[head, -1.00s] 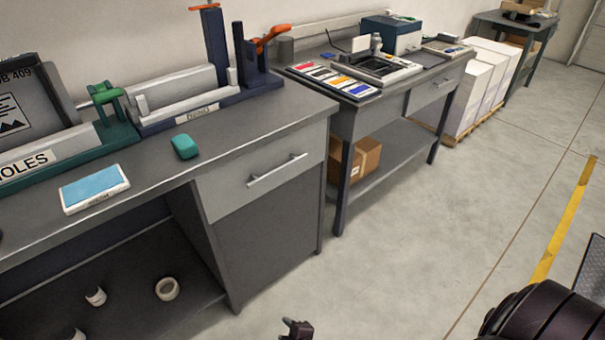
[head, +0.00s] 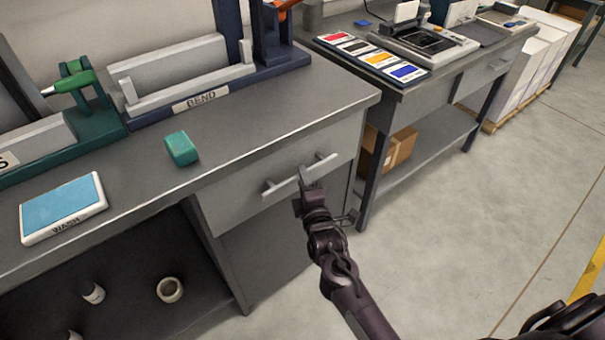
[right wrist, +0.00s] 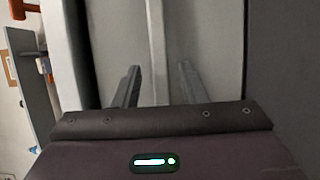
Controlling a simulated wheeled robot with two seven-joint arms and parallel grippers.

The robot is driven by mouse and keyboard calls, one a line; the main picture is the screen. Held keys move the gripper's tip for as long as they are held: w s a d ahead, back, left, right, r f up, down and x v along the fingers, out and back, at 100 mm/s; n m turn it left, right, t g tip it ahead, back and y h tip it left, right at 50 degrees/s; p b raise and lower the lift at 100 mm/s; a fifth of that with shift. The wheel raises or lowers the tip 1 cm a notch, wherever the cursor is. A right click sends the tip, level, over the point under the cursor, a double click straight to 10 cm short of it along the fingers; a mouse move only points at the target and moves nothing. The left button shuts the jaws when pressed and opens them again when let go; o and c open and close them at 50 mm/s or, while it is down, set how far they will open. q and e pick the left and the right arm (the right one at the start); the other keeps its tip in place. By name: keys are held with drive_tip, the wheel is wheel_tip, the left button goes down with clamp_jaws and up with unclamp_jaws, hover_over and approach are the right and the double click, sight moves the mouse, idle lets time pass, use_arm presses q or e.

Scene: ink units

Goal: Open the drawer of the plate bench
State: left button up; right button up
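The grey bench's drawer (head: 240,196) is shut, its front flush with the bench. Its light bar handle (head: 279,187) is partly hidden behind my right gripper (head: 306,178). In the right wrist view the handle bar (right wrist: 156,45) runs between the two fingers of my right gripper (right wrist: 160,68). The fingers stand apart with a gap on each side of the bar, so the gripper is open and not clamped on it. My left gripper is in neither current view.
On the benchtop (head: 235,125) are a green block (head: 182,149), a blue-topped WASH pad (head: 63,208) and the BEND fixture (head: 185,80). A second bench (head: 440,84) with its own drawer stands to the right. The floor (head: 450,220) in front is clear.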

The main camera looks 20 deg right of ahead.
drive_tip(key=shift+w, duration=1.05)
drive_tip(key=shift+c, duration=0.2)
clamp_jaws()
